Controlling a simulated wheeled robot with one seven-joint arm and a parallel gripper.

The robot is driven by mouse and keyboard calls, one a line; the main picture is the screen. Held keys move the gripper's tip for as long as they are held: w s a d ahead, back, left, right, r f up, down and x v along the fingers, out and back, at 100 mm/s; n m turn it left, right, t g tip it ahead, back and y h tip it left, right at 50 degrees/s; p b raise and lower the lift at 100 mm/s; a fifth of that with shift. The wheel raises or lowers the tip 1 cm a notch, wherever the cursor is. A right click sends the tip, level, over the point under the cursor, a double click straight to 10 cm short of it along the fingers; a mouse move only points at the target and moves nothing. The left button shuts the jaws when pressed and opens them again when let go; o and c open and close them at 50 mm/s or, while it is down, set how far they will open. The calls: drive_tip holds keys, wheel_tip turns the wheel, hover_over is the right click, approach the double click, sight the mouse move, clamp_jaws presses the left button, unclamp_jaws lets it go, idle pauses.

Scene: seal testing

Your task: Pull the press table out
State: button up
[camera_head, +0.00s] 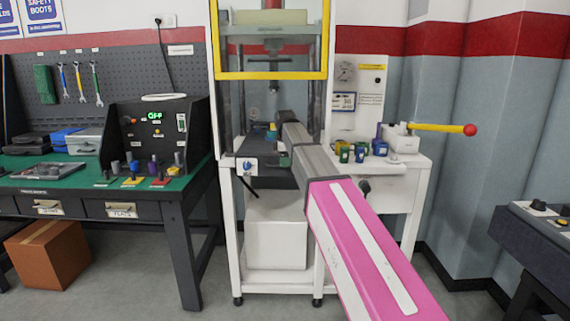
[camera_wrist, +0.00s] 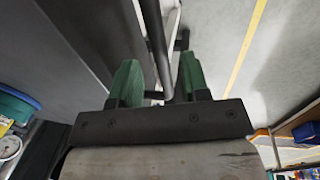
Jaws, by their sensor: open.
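The press (camera_head: 222,110) is a white frame with a yellow-edged guard, standing in the middle of the head view. A dark block (camera_head: 268,178), which looks like the press table, sits low in its opening, partly behind my arm. A thin black bar (camera_head: 249,188) slants down at its front left. In the wrist view my gripper (camera_wrist: 160,78) has its two green fingers apart. A dark bar (camera_wrist: 156,45) runs between them, with a gap visible on both sides. Whether it is the table's handle I cannot tell. My gripper is not clearly visible in the head view.
A green-topped bench (camera_head: 85,180) with a control box (camera_head: 155,135) stands left of the press. A white side table (camera_head: 400,163) with small coloured pots and a red-tipped yellow lever (camera_head: 445,128) stands right. A cardboard box (camera_head: 48,253) is on the floor. Floor in front is clear.

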drive_tip(key=shift+w+f, duration=0.15)
drive_tip(key=shift+f, duration=0.65)
clamp_jaws()
